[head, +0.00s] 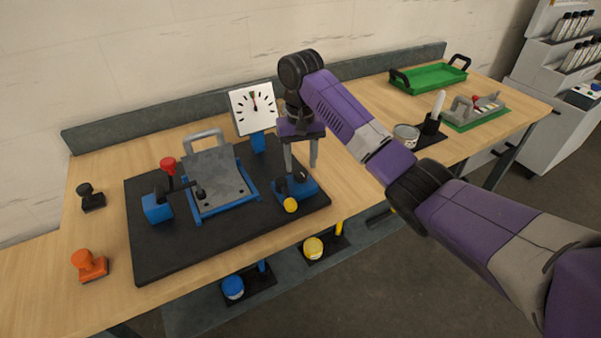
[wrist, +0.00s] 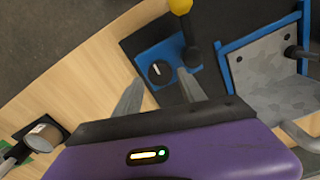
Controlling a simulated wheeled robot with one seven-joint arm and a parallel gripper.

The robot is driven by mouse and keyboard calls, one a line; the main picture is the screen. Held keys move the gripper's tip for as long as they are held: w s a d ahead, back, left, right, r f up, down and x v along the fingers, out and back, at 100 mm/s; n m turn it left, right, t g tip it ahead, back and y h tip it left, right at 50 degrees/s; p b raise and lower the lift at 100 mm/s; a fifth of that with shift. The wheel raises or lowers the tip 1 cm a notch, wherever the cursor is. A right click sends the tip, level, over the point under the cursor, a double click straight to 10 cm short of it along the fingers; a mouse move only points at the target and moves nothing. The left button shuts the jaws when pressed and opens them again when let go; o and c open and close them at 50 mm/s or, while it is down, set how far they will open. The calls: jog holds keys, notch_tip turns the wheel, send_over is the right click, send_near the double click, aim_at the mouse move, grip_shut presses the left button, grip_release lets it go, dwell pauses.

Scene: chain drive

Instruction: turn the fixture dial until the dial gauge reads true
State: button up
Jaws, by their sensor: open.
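The dial gauge (head: 253,108) is a white square face with black ticks on a blue post at the back of the black board. Its needle points nearly straight up, near a small coloured mark at the top; the exact reading is too small to tell. The fixture dial (head: 301,176) is a small black knob on a blue block at the board's right side. In the wrist view the fixture dial (wrist: 158,71) shows a white line. My gripper (head: 301,169) points down, open and empty, above the block. In the wrist view its fingertips (wrist: 159,80) appear either side of the dial, apart from it.
A lever with a yellow ball (head: 290,204) stands beside the dial on the same block. A grey plate (head: 217,180) in a blue frame and a red-knobbed clamp (head: 168,165) are left. Stamps (head: 89,265) lie further left. A green tray (head: 430,77) is far right.

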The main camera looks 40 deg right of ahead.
aim_at(301, 172)
jog(key=shift+f+p, duration=0.3)
jog(key=shift+f, duration=1.3)
grip_shut()
jog(key=shift+r+n+p, duration=0.1)
jog(key=shift+n+p, duration=0.2)
jog(key=n+p, duration=0.2)
jog(key=shift+r+n, duration=0.1)
jog(key=shift+n, duration=0.2)
jog(key=n+p, duration=0.2)
jog(key=n, duration=0.2)
jog(key=shift+n+p, duration=0.3)
jog(key=shift+n, duration=0.1)
